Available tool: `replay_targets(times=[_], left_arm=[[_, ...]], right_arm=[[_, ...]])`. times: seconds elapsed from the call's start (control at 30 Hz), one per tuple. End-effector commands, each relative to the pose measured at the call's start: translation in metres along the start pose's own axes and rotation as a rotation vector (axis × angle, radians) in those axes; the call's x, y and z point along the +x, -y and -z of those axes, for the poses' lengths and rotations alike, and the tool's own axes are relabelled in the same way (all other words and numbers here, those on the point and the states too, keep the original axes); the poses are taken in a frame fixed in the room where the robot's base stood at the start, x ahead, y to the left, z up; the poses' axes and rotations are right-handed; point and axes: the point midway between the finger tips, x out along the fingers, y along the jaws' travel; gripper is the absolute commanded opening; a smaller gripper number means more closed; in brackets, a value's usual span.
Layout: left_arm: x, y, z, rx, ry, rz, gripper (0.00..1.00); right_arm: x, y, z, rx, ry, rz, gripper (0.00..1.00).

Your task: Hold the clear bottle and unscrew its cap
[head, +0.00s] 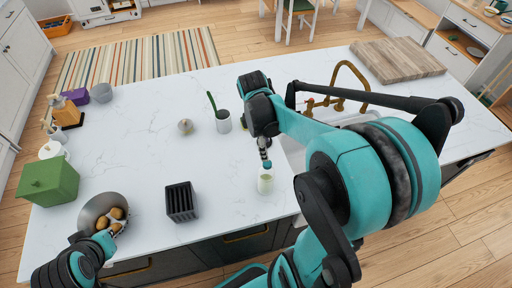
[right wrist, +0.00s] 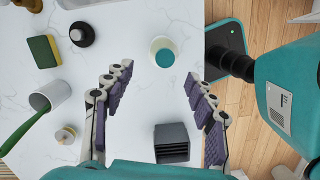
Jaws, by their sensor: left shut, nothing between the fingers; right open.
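No object shows plainly as a clear bottle with a cap. A small pale container (head: 265,184) stands upright near the counter's front edge; in the right wrist view it (right wrist: 163,51) is a whitish ring with teal in its middle. A small jar (head: 185,126) stands farther back on the left; it also shows in the right wrist view (right wrist: 65,134). My right gripper (right wrist: 158,76) is open and empty, its fingers spread above the counter near the pale container. In the head view my right arm hides much of it. My left gripper (head: 110,233) is shut and empty, over the pan's edge.
A grey pan (head: 90,213) with brown round items, a green box (head: 48,182) and a black slotted rack (head: 180,203) stand at left and front. A sponge (right wrist: 44,60) and dark bottle (right wrist: 82,34) are nearby. The counter's left middle is clear.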

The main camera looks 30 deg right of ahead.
Motion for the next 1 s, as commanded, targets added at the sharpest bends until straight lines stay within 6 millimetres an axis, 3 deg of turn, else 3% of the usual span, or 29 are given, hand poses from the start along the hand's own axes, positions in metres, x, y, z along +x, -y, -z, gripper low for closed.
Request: replay_targets(times=[0.6,0.87,1.0], left_arm=[[0.005,0.0,-0.004,0.0,0.0,0.0,0.0],[0.005,0.0,-0.004,0.0,0.0,0.0,0.0],[0.005,0.0,-0.004,0.0,0.0,0.0,0.0]], right_arm=[[0.075,0.007,0.0,-0.008,0.003,0.005,0.57],[0.078,0.008,0.0,-0.008,0.003,0.004,0.57],[0.078,0.008,0.0,-0.008,0.003,0.004,0.34]])
